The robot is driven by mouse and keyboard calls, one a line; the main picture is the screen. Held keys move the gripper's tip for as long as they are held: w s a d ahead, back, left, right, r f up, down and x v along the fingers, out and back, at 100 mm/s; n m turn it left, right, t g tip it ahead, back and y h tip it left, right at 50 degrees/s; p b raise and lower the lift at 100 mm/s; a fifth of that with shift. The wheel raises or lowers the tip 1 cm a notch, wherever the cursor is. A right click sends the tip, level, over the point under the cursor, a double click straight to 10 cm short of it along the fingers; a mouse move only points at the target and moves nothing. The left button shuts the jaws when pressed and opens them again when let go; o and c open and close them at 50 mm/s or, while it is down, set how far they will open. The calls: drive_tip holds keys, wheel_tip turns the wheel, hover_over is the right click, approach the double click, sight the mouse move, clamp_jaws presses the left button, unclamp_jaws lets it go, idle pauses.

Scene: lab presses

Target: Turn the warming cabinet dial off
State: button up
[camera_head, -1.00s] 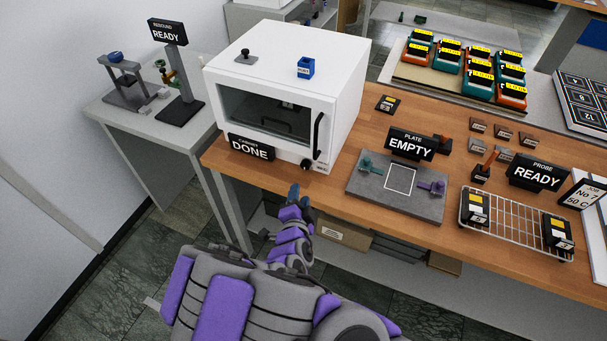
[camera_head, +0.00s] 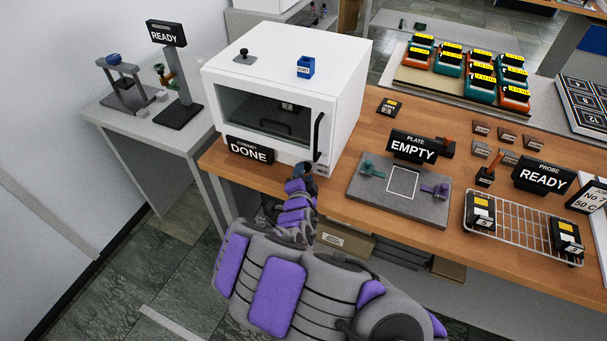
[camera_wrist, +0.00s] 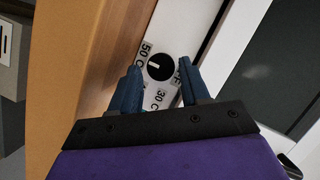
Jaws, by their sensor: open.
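The warming cabinet (camera_head: 345,85) is a white box with a dark window and a black door handle, standing at the left end of the wooden bench. A sign (camera_head: 250,151) at its front reads "DONE". Its dial (camera_wrist: 160,67) is a round black knob with a white pointer line, seen in the wrist view. The pointer lies toward the "50 C" label; a "30 C" label sits below and another label is partly hidden by a finger. My gripper (camera_wrist: 161,88) is open, its blue fingertips on either side just short of the dial. In the head view my gripper (camera_head: 303,170) hides the dial.
A grey plate (camera_head: 420,202) with clamps and an "EMPTY" sign lies right of the cabinet. A wire rack (camera_head: 518,228) with black boxes stands farther right. A grey side table (camera_head: 150,120) with a stand and "READY" sign is at left.

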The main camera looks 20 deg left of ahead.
drive_tip(key=shift+x, duration=0.85)
drive_tip(key=shift+d, duration=0.1)
drive_tip(key=c, duration=0.8)
